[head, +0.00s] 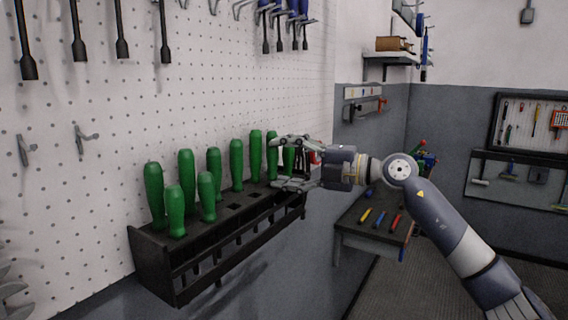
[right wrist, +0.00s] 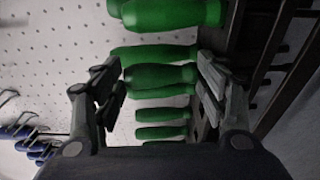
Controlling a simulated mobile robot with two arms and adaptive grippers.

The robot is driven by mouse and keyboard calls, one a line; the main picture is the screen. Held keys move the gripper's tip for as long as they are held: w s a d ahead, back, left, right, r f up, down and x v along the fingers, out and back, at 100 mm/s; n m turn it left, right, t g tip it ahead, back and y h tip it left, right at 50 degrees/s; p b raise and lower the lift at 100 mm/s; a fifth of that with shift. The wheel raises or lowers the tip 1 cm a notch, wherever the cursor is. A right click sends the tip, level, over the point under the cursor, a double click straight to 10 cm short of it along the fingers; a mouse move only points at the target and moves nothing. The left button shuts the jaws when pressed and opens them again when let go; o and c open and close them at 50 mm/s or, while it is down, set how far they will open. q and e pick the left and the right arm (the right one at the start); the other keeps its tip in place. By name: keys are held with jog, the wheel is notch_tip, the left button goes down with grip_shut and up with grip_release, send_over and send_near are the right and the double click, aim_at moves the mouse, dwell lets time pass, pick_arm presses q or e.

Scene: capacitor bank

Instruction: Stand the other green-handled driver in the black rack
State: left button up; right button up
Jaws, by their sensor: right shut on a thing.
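The black rack (head: 205,245) is fixed along the pegboard wall, with several green-handled drivers standing upright in it, such as one at its left end (head: 154,195). My right gripper (head: 283,164) is at the far right end of the rack, its fingers closed around a green-handled driver (head: 288,160). In the right wrist view this handle (right wrist: 160,77) lies between the two fingers, in line with the other handles. It is upright at the rack; its lower end is hidden, so I cannot tell how deep it sits. My left gripper is not in view.
Dark square openings show in the rack's top near the middle (head: 257,194). Long dark tools hang on the pegboard (head: 75,120) above. A workbench (head: 375,225) with coloured tools stands behind my right arm. The floor at right is clear.

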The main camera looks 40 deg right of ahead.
jog(key=shift+a+f+g, duration=0.25)
jog(key=shift+f+g, duration=0.05)
jog(key=shift+f, duration=0.6)
jog(key=o, duration=1.2)
jog(key=shift+w, duration=0.1)
jog(key=shift+d+r, duration=0.2)
jog(key=shift+d, duration=0.05)
jog(key=shift+s+d, duration=0.1)
jog(key=shift+s, duration=0.1)
jog(key=v, duration=1.1)
jog(key=shift+s+d, duration=0.2)
jog(key=shift+s, duration=0.15)
